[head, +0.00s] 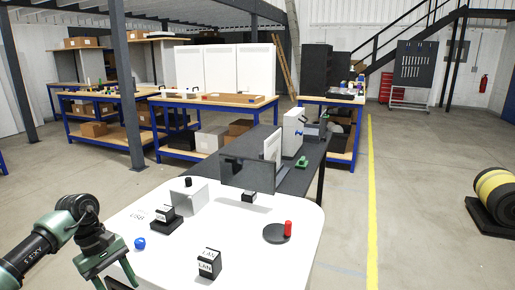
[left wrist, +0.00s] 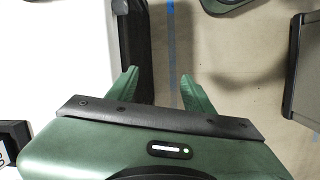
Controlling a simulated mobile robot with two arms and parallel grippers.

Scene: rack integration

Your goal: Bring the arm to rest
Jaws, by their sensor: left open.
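My left gripper (head: 108,268) is green and shows at the lower left of the head view, beside the left edge of the white table (head: 160,262). In the left wrist view the left gripper (left wrist: 160,84) has its two green fingers spread apart, with nothing between them but floor and a dark edge behind. It touches no object that I can see. My right arm and gripper are in neither view.
On the white table are a blue ball-like knob (head: 140,243), a black block labelled CAN and LAN (head: 208,264), a black disc with a red cylinder (head: 288,229) and a grey box (head: 189,196). Workbenches stand behind. Floor right of the yellow line (head: 372,200) is mostly free.

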